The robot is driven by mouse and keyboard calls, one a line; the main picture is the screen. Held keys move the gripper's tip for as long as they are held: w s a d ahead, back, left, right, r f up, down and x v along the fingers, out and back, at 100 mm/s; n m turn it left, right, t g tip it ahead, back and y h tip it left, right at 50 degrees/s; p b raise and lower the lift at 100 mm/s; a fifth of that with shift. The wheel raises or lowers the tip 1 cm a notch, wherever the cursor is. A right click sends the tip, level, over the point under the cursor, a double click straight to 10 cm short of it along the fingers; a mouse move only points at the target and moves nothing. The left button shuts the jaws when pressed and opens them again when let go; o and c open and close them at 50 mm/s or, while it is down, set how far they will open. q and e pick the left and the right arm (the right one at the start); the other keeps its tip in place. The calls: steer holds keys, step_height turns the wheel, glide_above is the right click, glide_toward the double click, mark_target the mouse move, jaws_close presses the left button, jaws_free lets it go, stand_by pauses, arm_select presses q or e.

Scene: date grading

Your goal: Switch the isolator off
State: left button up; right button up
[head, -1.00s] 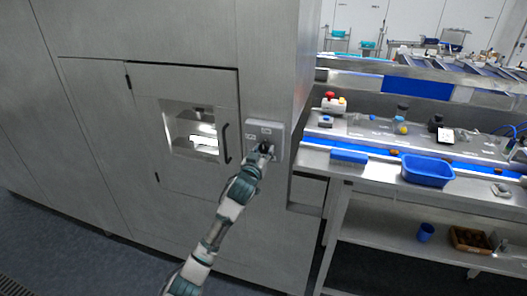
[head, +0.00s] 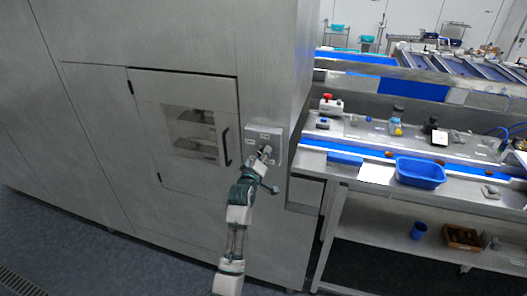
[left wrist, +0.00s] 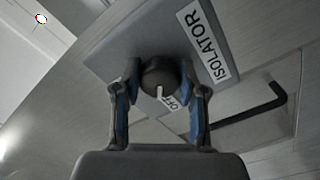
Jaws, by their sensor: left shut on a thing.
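The isolator is a grey box (head: 256,134) on the steel cabinet front, right of the windowed door. In the left wrist view its plate carries a white ISOLATOR label (left wrist: 205,45) and a smaller OFF label (left wrist: 172,102). The round black knob (left wrist: 158,72) has a white pointer line, which lies right beside the OFF label. My left gripper (head: 265,153) is at the box, and in the left wrist view its two fingers (left wrist: 160,88) are shut on the knob, one on each side. My right gripper is not in view.
A cabinet door (head: 150,130) with a dark window (head: 195,132) and a black handle (head: 227,146) is just left of the isolator. On the right is a steel bench with a blue bin (head: 420,172) and a red-topped button box (head: 330,104). Floor shows at lower left.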

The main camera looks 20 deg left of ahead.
arm_select(q)
steer(key=shift+n+p, duration=1.25)
steer(key=shift+n, duration=0.45)
steer(key=o, duration=1.2)
steer(key=shift+a, duration=0.1)
steer(key=shift+c, duration=0.2)
steer(key=s, duration=1.2)
steer(key=shift+a, duration=0.15)
steer(key=shift+f, duration=0.1)
